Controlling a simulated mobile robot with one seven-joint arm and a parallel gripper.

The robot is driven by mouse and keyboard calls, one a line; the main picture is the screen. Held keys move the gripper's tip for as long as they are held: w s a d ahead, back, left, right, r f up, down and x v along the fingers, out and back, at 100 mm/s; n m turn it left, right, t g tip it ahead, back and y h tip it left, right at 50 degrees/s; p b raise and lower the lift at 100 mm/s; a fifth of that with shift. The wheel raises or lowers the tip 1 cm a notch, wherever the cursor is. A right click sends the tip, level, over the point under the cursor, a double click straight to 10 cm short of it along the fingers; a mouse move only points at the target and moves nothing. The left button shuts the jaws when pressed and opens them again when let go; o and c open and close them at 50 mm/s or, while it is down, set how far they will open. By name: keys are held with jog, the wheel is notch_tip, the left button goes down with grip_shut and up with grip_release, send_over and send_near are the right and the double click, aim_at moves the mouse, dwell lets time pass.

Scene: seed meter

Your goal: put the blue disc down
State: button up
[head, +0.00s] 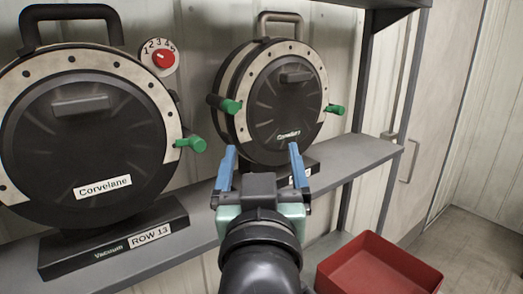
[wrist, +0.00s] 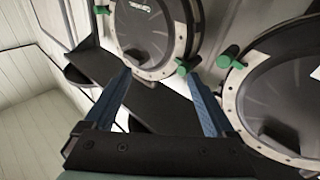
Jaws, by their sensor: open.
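No blue disc shows in either view. My gripper (head: 262,150) is open and empty, with its two blue fingers apart in front of the right-hand seed meter (head: 285,115). In the wrist view my gripper (wrist: 158,76) also has nothing between its fingers. That meter is a round black housing with a pale rim, green clamps and a top handle. It is closed and stands on the shelf, and my gripper hides part of its base. Whether the fingers touch it I cannot tell; they look apart from it.
A second closed meter (head: 85,140) stands at the left on a ROW 13 base (head: 115,235). A red dial (head: 162,58) is on the wall between them. The grey shelf (head: 365,158) is bare at its right end. A red bin (head: 385,265), empty where visible, sits below right.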

jog(key=s+r+t, duration=0.3)
jog(key=s+r, duration=0.3)
jog(key=r, duration=0.3)
jog(key=s+r+t, duration=0.4)
jog(key=s+r, duration=0.2)
jog(key=r, duration=0.3)
jog(key=shift+s+t, duration=0.2)
jog(key=shift+t, duration=0.1)
jog(key=shift+a, duration=0.1)
jog(key=shift+o, duration=0.3)
notch_tip(320, 180, down, 6)
jog(key=b, duration=0.6)
jog(key=shift+o, duration=0.6)
jog(key=shift+w+f+b, duration=0.1)
jog(key=shift+f+b, duration=0.2)
jog(key=shift+f, duration=0.1)
jog(key=shift+w+r, duration=0.1)
